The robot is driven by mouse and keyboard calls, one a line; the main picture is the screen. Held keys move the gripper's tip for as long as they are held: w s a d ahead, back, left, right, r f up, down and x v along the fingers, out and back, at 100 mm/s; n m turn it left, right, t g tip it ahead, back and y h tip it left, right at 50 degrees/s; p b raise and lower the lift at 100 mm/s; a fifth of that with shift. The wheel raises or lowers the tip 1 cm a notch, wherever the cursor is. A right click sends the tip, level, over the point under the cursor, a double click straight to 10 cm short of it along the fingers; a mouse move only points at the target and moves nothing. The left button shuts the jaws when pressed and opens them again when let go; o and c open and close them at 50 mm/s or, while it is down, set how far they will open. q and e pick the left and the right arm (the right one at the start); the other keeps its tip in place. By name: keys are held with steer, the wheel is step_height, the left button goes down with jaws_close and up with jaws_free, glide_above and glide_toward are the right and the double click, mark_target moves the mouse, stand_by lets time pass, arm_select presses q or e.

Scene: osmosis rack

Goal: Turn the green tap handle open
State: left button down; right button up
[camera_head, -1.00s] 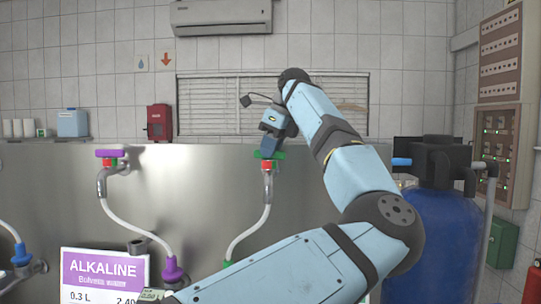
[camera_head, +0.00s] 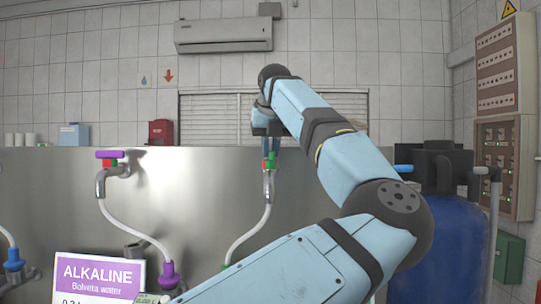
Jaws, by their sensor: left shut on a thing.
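The green tap handle (camera_head: 272,157) sits on top of a tap at the steel panel, right of the purple-handled tap. Only a narrow bit of green shows, beside a red part. My left gripper (camera_head: 268,147) reaches down from above with its fingers shut on the green handle. My wrist and forearm hide the upper part of the gripper. A white hose (camera_head: 250,232) runs down from this tap. My right gripper is not in view.
A tap with a purple handle (camera_head: 109,154) stands to the left. The ALKALINE sign (camera_head: 98,272) is at the lower left. A blue tank (camera_head: 440,235) stands close to my arm on the right. A red box (camera_head: 162,132) is behind the panel.

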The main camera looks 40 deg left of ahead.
arm_select(q)
steer(key=shift+f+m+t+h+b, duration=0.1)
steer(key=shift+m+t+h+b, duration=0.3)
steer(key=shift+m, duration=0.8)
steer(key=c, duration=1.1)
jaws_free()
steer(key=shift+c, duration=0.2)
steer(key=v, duration=1.4)
steer(key=shift+b, duration=0.3)
